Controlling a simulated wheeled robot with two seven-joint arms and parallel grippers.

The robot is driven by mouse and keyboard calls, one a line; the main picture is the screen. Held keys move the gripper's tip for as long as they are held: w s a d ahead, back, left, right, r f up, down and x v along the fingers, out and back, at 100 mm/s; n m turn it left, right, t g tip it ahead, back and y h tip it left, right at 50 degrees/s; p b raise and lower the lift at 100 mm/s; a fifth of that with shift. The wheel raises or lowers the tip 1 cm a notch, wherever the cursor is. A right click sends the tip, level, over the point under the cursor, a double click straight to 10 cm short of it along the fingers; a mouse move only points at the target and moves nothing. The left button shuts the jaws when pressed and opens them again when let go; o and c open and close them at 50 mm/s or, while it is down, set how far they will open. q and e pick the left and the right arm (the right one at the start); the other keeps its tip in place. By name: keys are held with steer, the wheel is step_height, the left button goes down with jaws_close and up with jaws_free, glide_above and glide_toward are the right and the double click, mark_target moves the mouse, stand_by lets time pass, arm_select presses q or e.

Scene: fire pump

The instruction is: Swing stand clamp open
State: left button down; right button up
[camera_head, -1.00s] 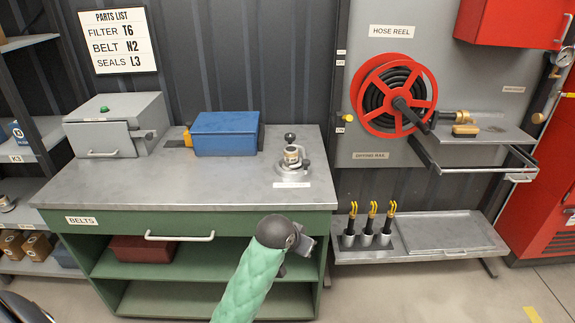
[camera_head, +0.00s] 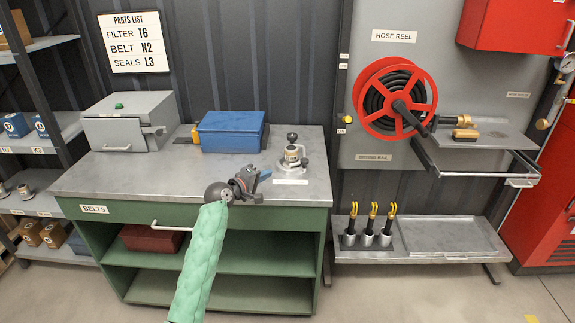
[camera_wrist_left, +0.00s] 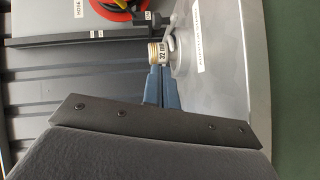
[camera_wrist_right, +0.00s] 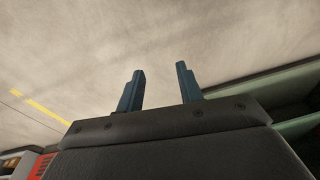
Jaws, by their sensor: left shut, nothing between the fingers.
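The stand clamp (camera_head: 293,162) is a small metal stand with a dark knob on top and a brass-coloured piece in it. It stands on the right part of the grey workbench top. In the left wrist view its brass piece (camera_wrist_left: 157,53), marked 32, shows just past the fingertips. My left gripper (camera_head: 266,174) is shut and empty, over the bench top to the left of the stand and apparently apart from it. The clamp's knob is not clear in the left wrist view. My right gripper (camera_wrist_right: 160,74) is open and empty, with bare floor behind it.
A blue box (camera_head: 230,133) and a grey case (camera_head: 130,122) stand at the back of the bench top (camera_head: 100,178). The red hose reel (camera_head: 395,100) and a rack with several yellow-tipped nozzles (camera_head: 368,240) are to the right.

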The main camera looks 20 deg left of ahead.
arm_select(q)
steer(key=shift+w+a+r+n+t, duration=0.25)
steer(key=shift+a+n+t, duration=0.1)
steer(key=shift+n, duration=0.55)
steer(key=shift+s, duration=0.1)
arm_select(e)
steer(key=shift+w, duration=0.15)
arm_select(q)
steer(key=shift+d+r, duration=0.1)
